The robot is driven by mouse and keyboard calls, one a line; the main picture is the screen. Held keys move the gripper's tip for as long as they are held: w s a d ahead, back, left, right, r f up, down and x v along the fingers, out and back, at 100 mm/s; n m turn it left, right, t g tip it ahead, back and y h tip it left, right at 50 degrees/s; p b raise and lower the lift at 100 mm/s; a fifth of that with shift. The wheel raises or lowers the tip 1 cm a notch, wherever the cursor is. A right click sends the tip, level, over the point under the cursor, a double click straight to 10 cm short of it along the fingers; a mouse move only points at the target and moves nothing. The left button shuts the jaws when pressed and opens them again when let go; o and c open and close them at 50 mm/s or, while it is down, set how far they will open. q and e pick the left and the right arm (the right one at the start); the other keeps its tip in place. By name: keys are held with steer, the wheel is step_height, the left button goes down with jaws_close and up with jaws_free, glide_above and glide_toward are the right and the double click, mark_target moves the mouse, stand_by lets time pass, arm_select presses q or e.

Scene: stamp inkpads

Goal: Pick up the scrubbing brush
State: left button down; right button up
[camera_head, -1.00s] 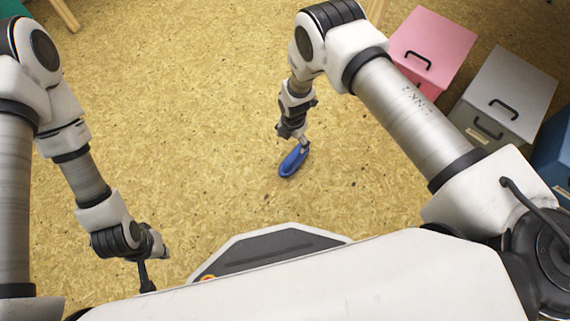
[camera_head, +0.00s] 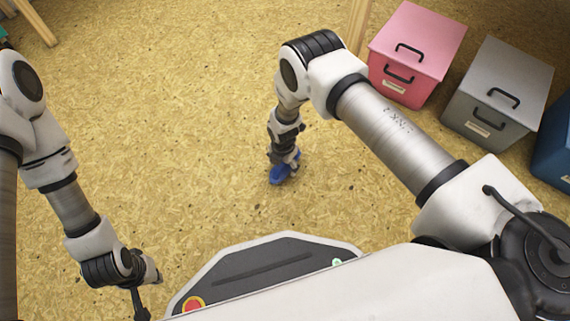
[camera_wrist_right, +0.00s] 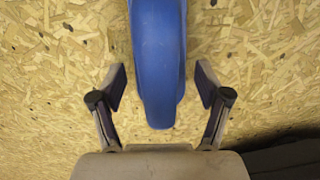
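The scrubbing brush (camera_head: 279,177) is a blue, elongated object lying on the floor in front of me in the head view. In the right wrist view the brush (camera_wrist_right: 158,60) runs from the top edge down between the fingers, its rounded end pointing toward the gripper base. Its far end is out of that view. My right gripper (camera_wrist_right: 160,82) is open, with one finger on each side of the brush and a gap on both sides. In the head view this gripper hides part of the brush. My left gripper (camera_head: 141,302) hangs at the lower left, away from the brush, its fingers unclear.
A pink box (camera_head: 418,45), a grey box (camera_head: 500,90) and a blue box (camera_head: 555,150) stand at the right. Wooden legs (camera_head: 358,25) show at the top. The speckled tan floor (camera_head: 180,120) around the brush is clear.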

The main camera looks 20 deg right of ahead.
steer(key=c, duration=0.9)
step_height(320, 180, up, 10)
steer(key=p, duration=0.7)
steer(key=shift+r, duration=0.1)
